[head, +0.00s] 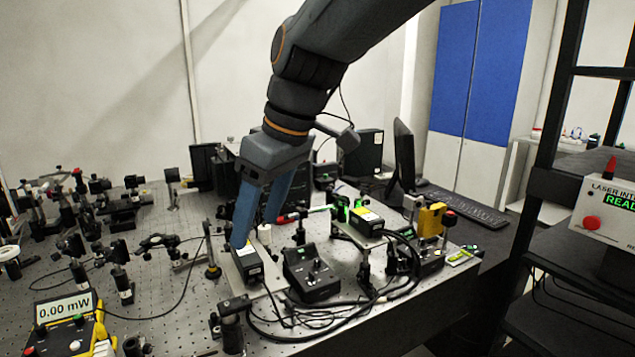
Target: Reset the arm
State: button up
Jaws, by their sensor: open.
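My gripper (253,230) hangs down from the arm over the middle of the optical bench (165,325). Its two blue fingers are apart, and I see nothing held between them. The arm comes in from the top of the view and covers part of the back of the bench.
A black control box (311,273) with cables stands right of the fingers. Several optical mounts crowd the bench's left. A yellow power meter (72,335) reads 0.00 mW at front left. A monitor (404,155) stands behind. A laser interlock panel (607,208) is at right.

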jog(key=w+d+f+m+h, duration=0.15)
jog(key=d+f+m, duration=0.45)
jog(key=d+f, duration=0.7)
jog(key=s+d+f+m+h, duration=0.1)
jog(key=s+d+f+m, duration=0.2)
jog(key=d+f, duration=0.2)
jog(key=s+d+f+m+h, duration=0.1)
jog(key=s+d+f+m, duration=0.3)
jog(key=d, duration=0.6)
jog(key=shift+s+d+f+g, duration=0.25)
jog(key=shift+d+f+g, duration=0.1)
jog(key=shift+f, duration=0.15)
jog(key=shift+c, duration=0.5)
